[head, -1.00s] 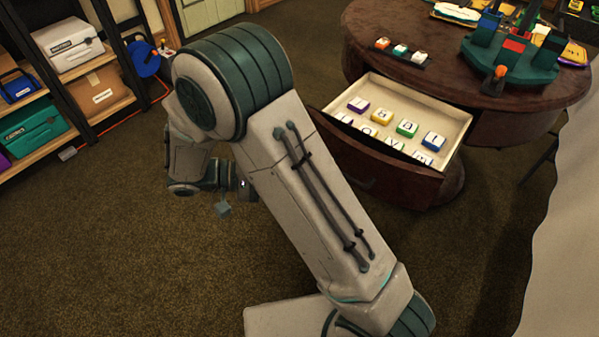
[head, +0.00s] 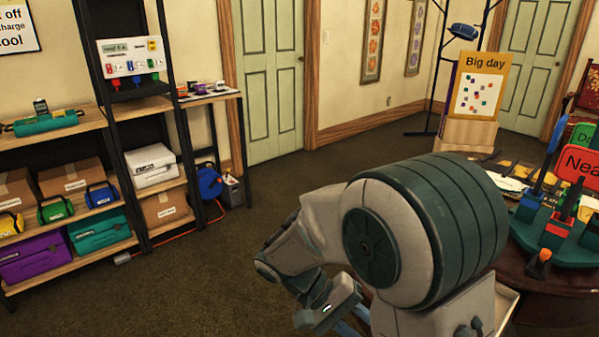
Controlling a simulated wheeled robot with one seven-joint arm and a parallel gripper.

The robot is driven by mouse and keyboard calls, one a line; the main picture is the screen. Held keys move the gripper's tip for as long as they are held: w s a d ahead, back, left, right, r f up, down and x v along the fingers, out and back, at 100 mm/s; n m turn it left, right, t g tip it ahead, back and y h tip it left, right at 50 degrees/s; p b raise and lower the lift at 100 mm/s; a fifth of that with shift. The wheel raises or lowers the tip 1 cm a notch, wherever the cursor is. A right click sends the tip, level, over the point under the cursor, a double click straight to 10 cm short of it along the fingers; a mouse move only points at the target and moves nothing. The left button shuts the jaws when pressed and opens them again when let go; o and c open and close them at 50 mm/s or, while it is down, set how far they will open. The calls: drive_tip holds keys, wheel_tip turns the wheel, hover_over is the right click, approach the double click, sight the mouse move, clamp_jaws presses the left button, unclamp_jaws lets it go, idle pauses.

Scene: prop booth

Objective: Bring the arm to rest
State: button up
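My arm fills the lower middle of the head view, its large white and teal elbow joint in front. The forearm folds away to the left and down toward my wrist. My gripper (head: 350,325) shows only partly, low in the view beside the elbow. Its fingers are mostly hidden, so I cannot tell whether it is open or shut. Nothing held can be made out.
A round dark table (head: 548,283) with a teal stand (head: 556,228) is close to the arm's right. A pale drawer edge (head: 508,303) shows beside the arm. Shelves (head: 150,108) line the left wall. Carpet (head: 190,285) is clear at left.

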drive_tip(key=s+d+r+t+y+p, duration=0.1)
drive_tip(key=r+t+y+p, duration=0.1)
drive_tip(key=r+p, duration=0.4)
drive_tip(key=s+d+r+t+y+p, duration=0.1)
drive_tip(key=r+y+p, duration=0.3)
drive_tip(key=r, duration=0.7)
drive_tip(key=s+d+r+t+y+p, duration=0.1)
drive_tip(key=s+r+t+y+p, duration=0.1)
drive_tip(key=r+p, duration=0.7)
drive_tip(key=shift+s+t+y, duration=0.35)
drive_tip(key=shift+t+y, duration=0.55)
drive_tip(key=shift+y, duration=0.1)
drive_tip(key=shift+d, duration=0.2)
